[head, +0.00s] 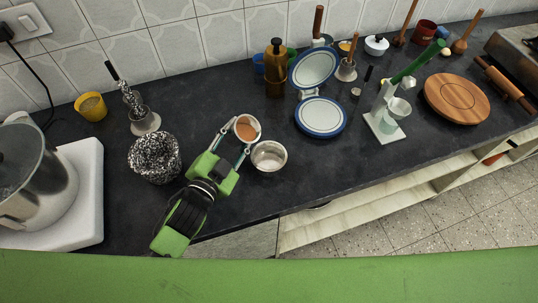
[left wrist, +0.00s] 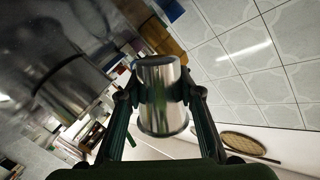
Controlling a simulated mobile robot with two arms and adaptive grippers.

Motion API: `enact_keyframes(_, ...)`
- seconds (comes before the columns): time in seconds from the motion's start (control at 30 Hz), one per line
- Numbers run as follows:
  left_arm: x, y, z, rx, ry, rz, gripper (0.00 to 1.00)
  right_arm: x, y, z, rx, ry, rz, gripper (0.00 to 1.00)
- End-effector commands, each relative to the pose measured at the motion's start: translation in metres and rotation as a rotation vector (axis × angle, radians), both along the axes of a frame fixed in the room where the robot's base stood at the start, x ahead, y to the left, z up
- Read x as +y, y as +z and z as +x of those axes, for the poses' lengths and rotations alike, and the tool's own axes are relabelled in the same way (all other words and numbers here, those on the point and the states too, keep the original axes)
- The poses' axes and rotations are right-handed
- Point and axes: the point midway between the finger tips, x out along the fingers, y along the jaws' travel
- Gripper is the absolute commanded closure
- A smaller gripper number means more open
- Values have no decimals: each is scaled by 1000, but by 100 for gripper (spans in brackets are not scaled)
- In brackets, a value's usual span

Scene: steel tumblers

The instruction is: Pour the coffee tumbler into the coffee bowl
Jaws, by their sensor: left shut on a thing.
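My left gripper (head: 243,134) is shut on a steel tumbler (head: 247,128), with a finger on each side of it. Brown coffee shows inside the tumbler's mouth in the head view. The left wrist view shows the shiny tumbler (left wrist: 161,95) between the two fingers. A small steel bowl (head: 269,156) stands on the dark counter, just right of and nearer than the tumbler. Its inside looks pale, and I see no brown in it. I cannot tell the exact tilt of the tumbler or its height over the counter. My right gripper is not in view.
A dark speckled basket (head: 154,157) stands left of my gripper. A blue-rimmed plate (head: 321,117) and a brown bottle (head: 276,70) are behind the bowl. A white stand (head: 384,127) and a wooden board (head: 456,98) are to the right. The counter right of the bowl is clear.

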Motion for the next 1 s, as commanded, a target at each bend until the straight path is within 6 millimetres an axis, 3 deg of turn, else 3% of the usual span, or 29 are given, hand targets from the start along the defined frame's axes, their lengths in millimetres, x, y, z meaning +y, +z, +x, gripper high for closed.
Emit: enact_keyframes(1.0, -3, 7, -1, -64, 1, 123, 92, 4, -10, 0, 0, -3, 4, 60)
